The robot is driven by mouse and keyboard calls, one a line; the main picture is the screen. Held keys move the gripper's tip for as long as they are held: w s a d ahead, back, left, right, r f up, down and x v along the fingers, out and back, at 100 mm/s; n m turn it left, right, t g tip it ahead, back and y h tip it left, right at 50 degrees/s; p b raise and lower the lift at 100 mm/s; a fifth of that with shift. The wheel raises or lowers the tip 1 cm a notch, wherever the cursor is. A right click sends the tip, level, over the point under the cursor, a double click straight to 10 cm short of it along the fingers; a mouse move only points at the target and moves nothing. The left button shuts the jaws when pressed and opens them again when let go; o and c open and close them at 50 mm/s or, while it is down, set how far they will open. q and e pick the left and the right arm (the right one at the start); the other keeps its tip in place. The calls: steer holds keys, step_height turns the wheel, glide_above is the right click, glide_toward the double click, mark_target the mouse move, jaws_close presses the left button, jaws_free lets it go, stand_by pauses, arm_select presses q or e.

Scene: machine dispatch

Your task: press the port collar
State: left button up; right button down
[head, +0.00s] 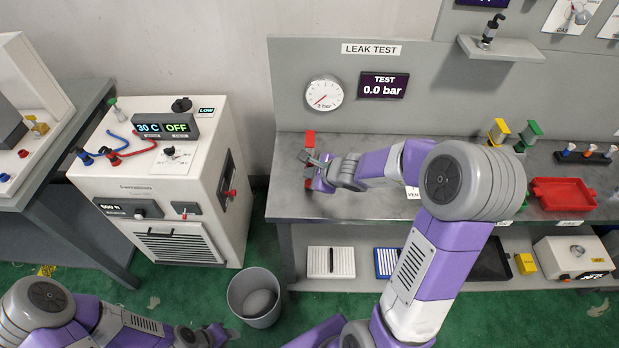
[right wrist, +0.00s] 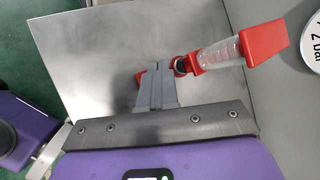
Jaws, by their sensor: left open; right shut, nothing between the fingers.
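A clear cylinder with red end blocks (right wrist: 222,53) stands at the wall side of the leak-test bench. In the right wrist view a small dark ring, seemingly the port collar (right wrist: 181,66), sits at its lower red block. My right gripper (right wrist: 158,68) is shut and empty, its fingertips just beside this ring; I cannot tell whether they touch. In the head view the right gripper (head: 314,160) largely covers the fixture, leaving its red top (head: 310,138) visible. My left gripper (head: 222,333) is low at the bottom left, away from the bench, and its fingers are small in view.
A pressure gauge (head: 324,93) and a display (head: 383,86) reading 0.0 bar are on the wall panel. A red tray (head: 563,194) and green and yellow parts (head: 529,135) are on the bench at right. A grey bin (head: 256,298) stands on the floor.

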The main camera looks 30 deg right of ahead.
stand_by(0.3)
step_height(320, 180, up, 5)
steer(key=p, duration=0.4)
steer(key=shift+s+f, duration=0.1)
stand_by(0.8)
